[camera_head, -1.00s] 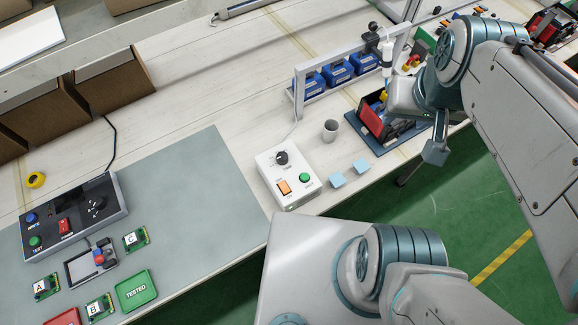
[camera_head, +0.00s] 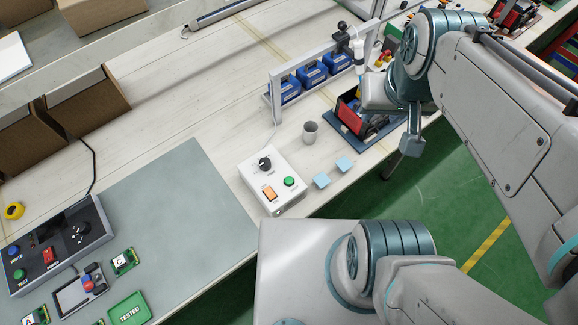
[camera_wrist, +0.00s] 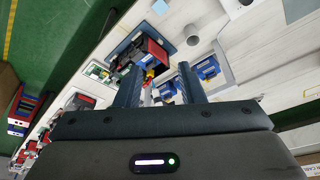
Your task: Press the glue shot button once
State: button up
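A white control box (camera_head: 274,206) stands on the bench in the head view, with a black knob, an orange switch (camera_head: 270,193) and a round green button (camera_head: 289,181). The lettering on the box is too small to read. My gripper (camera_head: 411,145) is up and to the right of the box, well apart from it, near the bench's front edge. In the wrist view my gripper (camera_wrist: 157,75) shows two dark fingers spread apart with nothing held. Part of a white box (camera_wrist: 235,7) shows at the top edge there.
A white frame (camera_head: 273,102) with blue containers is behind. A dark tray (camera_head: 345,127) with a red-fronted thing lies below my arm. A tester (camera_head: 57,240) sits on the grey mat (camera_head: 170,210).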

grip_shut()
dwell(1.5)
